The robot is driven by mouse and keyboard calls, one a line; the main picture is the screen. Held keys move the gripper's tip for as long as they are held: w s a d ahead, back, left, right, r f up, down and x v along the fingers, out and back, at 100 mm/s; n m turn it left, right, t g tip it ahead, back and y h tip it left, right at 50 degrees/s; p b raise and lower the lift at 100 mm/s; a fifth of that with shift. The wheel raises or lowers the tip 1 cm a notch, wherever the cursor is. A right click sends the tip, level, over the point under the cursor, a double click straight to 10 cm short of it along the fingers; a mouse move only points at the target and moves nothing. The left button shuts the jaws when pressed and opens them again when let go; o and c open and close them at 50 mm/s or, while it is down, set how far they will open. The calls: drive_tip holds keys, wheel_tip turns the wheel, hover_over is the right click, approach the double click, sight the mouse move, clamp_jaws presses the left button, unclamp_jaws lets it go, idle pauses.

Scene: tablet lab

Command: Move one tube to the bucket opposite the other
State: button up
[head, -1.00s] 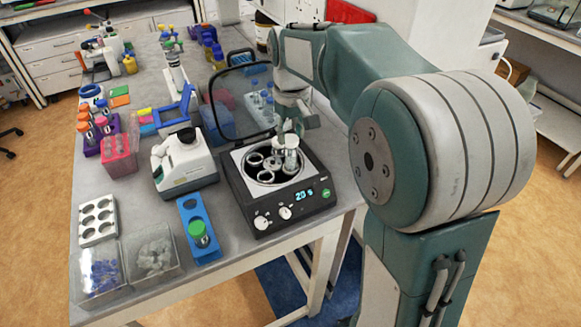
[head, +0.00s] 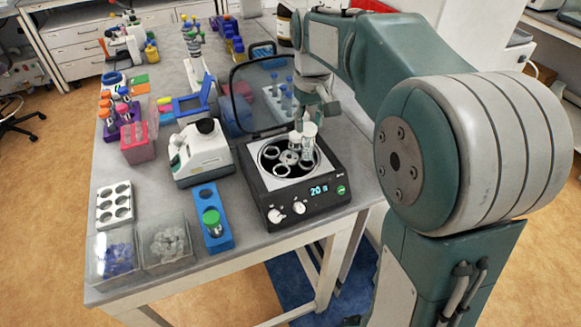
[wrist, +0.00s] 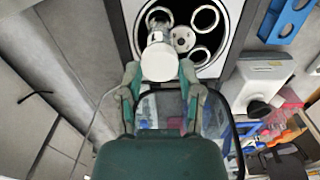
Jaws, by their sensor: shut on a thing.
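The centrifuge (head: 317,199) stands with its lid (head: 243,110) open, and its rotor holds several round buckets. An empty bucket (head: 271,152) is at the rotor's left; open buckets (wrist: 205,18) also show in the wrist view. My gripper (wrist: 160,72) is shut on a white-capped clear tube (head: 309,147), held upright over the back right of the rotor. A second white-capped tube (head: 295,139) is close beside it on the left, partly hidden. Whether the held tube's lower end is clear of the bucket beneath I cannot tell.
The raised lid stands behind the rotor, close to my gripper. A blue rack (head: 217,241) with a green-capped tube and a white instrument (head: 200,155) stand to the left. A rack of blue-capped tubes (head: 283,100) is behind the lid.

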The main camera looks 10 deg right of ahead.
idle(0.4)
drive_tip(key=shift+r, duration=2.2)
drive_tip(key=s+a, duration=0.1)
drive_tip(key=a, duration=0.5)
drive_tip(key=shift+a, duration=0.3)
drive_tip(key=shift+s+f, duration=0.1)
drive_tip(key=shift+s, duration=0.05)
drive_tip(key=shift+f, duration=1.8)
drive_tip(key=shift+f, duration=0.1)
